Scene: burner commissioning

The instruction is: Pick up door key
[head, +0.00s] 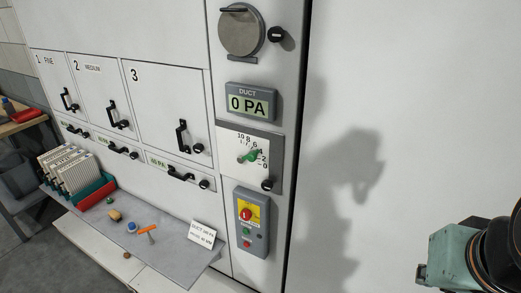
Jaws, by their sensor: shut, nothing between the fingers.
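A small orange and grey T-shaped piece (147,231) lies on the grey shelf (170,261) in the head view. It looks like the door key, but it is too small to be sure. Nothing touches it from above. A teal and black part of my own arm shows at the lower right edge, far from the shelf. My gripper's fingers are not in view.
Near the key are a blue and white piece (131,227), a tan block (115,215) and a small card (202,233). A rack of white filters (70,170) stands at the shelf's left end. Cabinet doors (164,105) with black handles rise behind.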

